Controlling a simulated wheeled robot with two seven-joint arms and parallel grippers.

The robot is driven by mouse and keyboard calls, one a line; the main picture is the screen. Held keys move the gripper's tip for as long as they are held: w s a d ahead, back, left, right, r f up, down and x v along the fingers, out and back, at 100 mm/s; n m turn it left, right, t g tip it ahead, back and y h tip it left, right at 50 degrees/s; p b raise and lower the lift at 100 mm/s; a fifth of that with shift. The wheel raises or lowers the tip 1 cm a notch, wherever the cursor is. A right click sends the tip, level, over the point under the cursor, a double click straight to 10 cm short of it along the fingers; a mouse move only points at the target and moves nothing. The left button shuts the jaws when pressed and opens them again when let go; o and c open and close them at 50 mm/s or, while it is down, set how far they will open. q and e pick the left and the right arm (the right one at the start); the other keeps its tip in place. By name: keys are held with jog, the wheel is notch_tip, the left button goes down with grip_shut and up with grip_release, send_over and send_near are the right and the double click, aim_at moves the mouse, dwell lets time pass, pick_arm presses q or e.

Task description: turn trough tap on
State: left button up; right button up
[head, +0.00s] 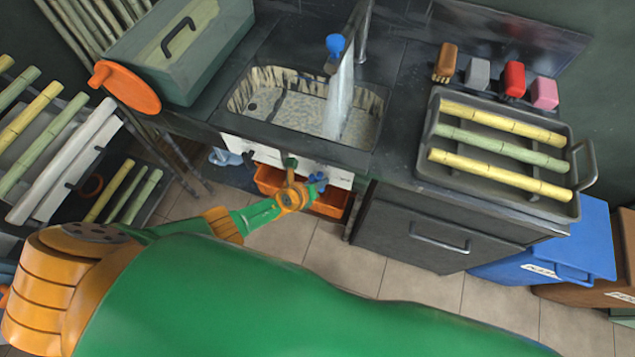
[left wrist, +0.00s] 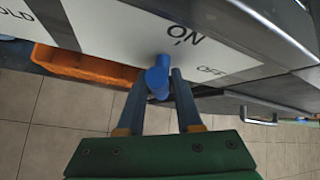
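The tap's blue knob (left wrist: 158,78) sits on a white panel (left wrist: 110,30) below the sink, with ON printed above it and OFF to its right. It also shows in the head view (head: 318,181). My left gripper (left wrist: 159,74) is at the knob, one dark finger on each side of it. The fingers look apart, with narrow gaps to the knob; contact is hard to judge. In the head view the left gripper (head: 306,188) reaches the panel from the front. My right gripper is not seen.
Water runs from a blue-topped faucet (head: 335,45) into the sink basin (head: 262,88). An orange bin (head: 330,203) stands under the panel. A tray of cane (head: 437,180) lies on the counter at right, above a drawer (head: 400,235). A blue bin (head: 590,245) stands beyond.

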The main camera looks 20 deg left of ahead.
pick_arm(q)
jog(key=shift+o, duration=1)
jog(key=shift+s, duration=0.1)
jog(key=p+v, duration=0.6)
jog(key=v, duration=0.1)
jog(key=s+a+f+n+g+y+b, duration=0.1)
jog(key=s+f+n, duration=0.3)
jog(key=s+n, duration=0.5)
jog(key=s+a+f+n+g+b, duration=0.1)
jog(key=s+f+n+g, duration=0.3)
jog(key=s+n, duration=0.6)
jog(key=s+a+f+n+g+y+b, duration=0.1)
jog(key=s+a+f+n+g, duration=0.1)
jog(key=s+f+n, duration=0.4)
jog(key=s+a+n, duration=0.1)
jog(key=s+n, duration=0.3)
jog(key=shift+s+n+g+y, duration=0.2)
jog(key=shift+n+g+y, duration=0.1)
jog(key=shift+g, duration=0.1)
